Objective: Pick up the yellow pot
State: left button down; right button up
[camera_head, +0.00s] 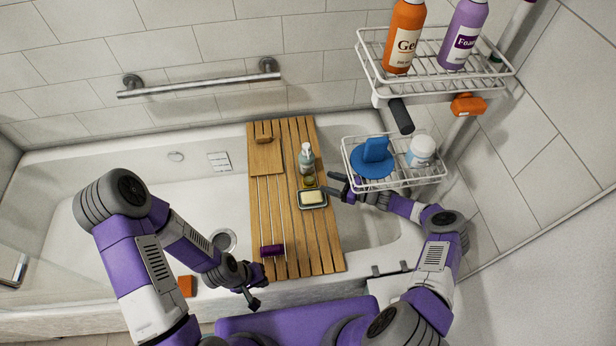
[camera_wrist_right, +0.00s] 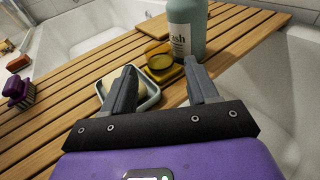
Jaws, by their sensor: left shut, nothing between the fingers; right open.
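The yellow pot (camera_head: 309,181) is small, round and translucent, and stands upright on the wooden bath tray (camera_head: 325,245). It stands between the pump bottle (camera_head: 306,160) and the soap dish (camera_head: 312,205). In the right wrist view the pot (camera_wrist_right: 160,58) shows beyond the fingertips, between the two fingers. My right gripper (camera_head: 338,189) is open and empty, to the right of the pot and apart from it. Its open fingers also show in the right wrist view (camera_wrist_right: 160,73). My left gripper (camera_head: 254,299) is shut and empty, low near the tray's front left end.
The bottle (camera_wrist_right: 186,28) stands close behind the pot, and the soap dish (camera_wrist_right: 150,97) lies beside the left finger. A purple brush (camera_head: 272,250) lies on the tray's near left. A wire shelf (camera_head: 400,186) with a blue item and a white jar hangs close to my right gripper.

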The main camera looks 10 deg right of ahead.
aim_at(305, 176)
pick_arm(q)
jog(key=shift+s+f+b, duration=0.1)
jog(key=shift+f+b, duration=0.6)
jog(key=shift+f, duration=0.05)
pick_arm(e)
jog(key=x, duration=0.6)
jog(key=shift+a+f, duration=0.25)
jog(key=shift+a, duration=0.1)
jog(key=c, duration=0.9)
pick_arm(q)
jog(key=shift+r, duration=0.1)
pick_arm(e)
jog(key=shift+r, duration=0.15)
